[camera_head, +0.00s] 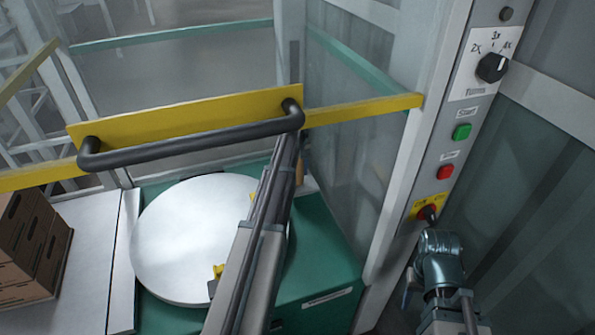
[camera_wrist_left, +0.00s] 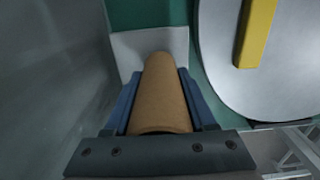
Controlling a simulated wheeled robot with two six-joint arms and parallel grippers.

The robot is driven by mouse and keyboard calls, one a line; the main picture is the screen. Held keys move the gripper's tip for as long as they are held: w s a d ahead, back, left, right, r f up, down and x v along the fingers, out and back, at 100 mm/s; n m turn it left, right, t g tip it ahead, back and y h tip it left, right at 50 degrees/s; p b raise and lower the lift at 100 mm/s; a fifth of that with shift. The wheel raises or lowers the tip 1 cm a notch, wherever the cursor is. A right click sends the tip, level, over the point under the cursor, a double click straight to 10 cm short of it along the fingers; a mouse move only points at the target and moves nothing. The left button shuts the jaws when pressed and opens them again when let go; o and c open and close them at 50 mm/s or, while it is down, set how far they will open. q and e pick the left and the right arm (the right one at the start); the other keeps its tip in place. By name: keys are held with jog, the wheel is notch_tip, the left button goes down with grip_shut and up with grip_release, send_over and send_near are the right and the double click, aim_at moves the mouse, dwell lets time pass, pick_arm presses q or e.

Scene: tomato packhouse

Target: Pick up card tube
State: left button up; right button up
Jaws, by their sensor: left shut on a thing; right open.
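The card tube (camera_wrist_left: 160,95) is a plain brown cylinder. In the left wrist view it lies between the two blue fingers of my left gripper (camera_wrist_left: 158,78), which is shut on it. In the head view only a small orange-brown part of the tube (camera_head: 299,173) shows beside my left arm, which hides most of that gripper. The tube's far end is over a pale square plate (camera_wrist_left: 152,45); I cannot tell whether it touches. My right gripper (camera_head: 438,250) is at the lower right in the head view, by the control post, open and apart from the tube.
A round pale turntable (camera_head: 180,235) sits on a green base (camera_head: 318,300). A yellow bar with a dark handle (camera_head: 190,143) crosses above it. Clear panels and a control post with a red button (camera_head: 445,172) stand right. Brown cartons (camera_head: 35,250) are at left.

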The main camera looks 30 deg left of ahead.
notch_tip(320, 180, up, 17)
jog(key=p, duration=1.6)
